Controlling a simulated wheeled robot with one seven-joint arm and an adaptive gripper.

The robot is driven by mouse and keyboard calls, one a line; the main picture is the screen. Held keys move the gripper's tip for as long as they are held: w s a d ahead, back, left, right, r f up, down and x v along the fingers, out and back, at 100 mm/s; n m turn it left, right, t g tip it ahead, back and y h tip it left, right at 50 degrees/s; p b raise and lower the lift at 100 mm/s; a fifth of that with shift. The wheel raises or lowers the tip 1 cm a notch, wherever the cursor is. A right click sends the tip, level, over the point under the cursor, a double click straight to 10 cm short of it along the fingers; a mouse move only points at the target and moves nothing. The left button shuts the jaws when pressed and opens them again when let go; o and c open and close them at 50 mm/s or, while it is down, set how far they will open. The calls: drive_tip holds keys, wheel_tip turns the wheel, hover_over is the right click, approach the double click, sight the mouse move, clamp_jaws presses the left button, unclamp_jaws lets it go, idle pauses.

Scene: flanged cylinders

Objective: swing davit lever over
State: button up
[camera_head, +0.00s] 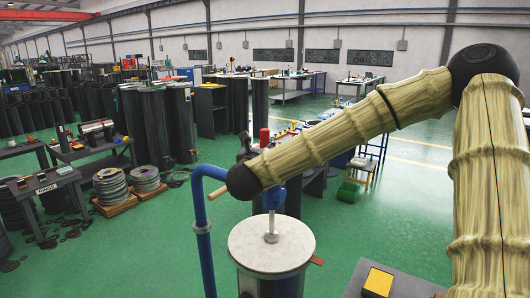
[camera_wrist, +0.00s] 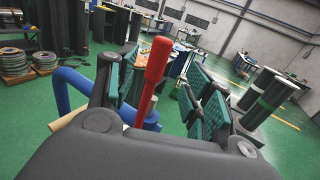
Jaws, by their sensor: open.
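The red davit lever (camera_wrist: 152,82) rises between the two fingers of my gripper (camera_wrist: 165,85) in the wrist view, nearer the left finger. The fingers are spread, with green pads facing inward, and are not closed on it. In the head view a red tip (camera_head: 264,137) shows just above my arm. The blue davit pipe (camera_head: 202,225) stands beside a drum with a round white lid (camera_head: 250,243); its bend also shows in the wrist view (camera_wrist: 72,90). A grey screw stem (camera_head: 271,226) meets the lid. My arm hides most of the gripper and the lever in the head view.
A tan rod (camera_head: 217,193) sticks out left near the pipe. A dark bench with a yellow pad (camera_head: 379,281) stands at the front right. Cable coils (camera_head: 110,186) and dark tables are at the left. Green floor (camera_head: 150,245) is clear left of the drum.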

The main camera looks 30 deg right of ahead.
sight(264, 142)
drive_tip(key=p+x, duration=0.1)
drive_tip(key=x, duration=0.2)
drive_tip(key=f+p+x, duration=0.1)
drive_tip(key=x, duration=0.2)
drive_tip(key=p+x, duration=0.1)
drive_tip(key=x, duration=0.2)
drive_tip(key=shift+d+f, duration=0.15)
drive_tip(key=shift+f, duration=0.2)
drive_tip(key=shift+p+x, duration=0.4)
drive_tip(key=shift+x, duration=0.4)
drive_tip(key=shift+f, duration=0.15)
clamp_jaws()
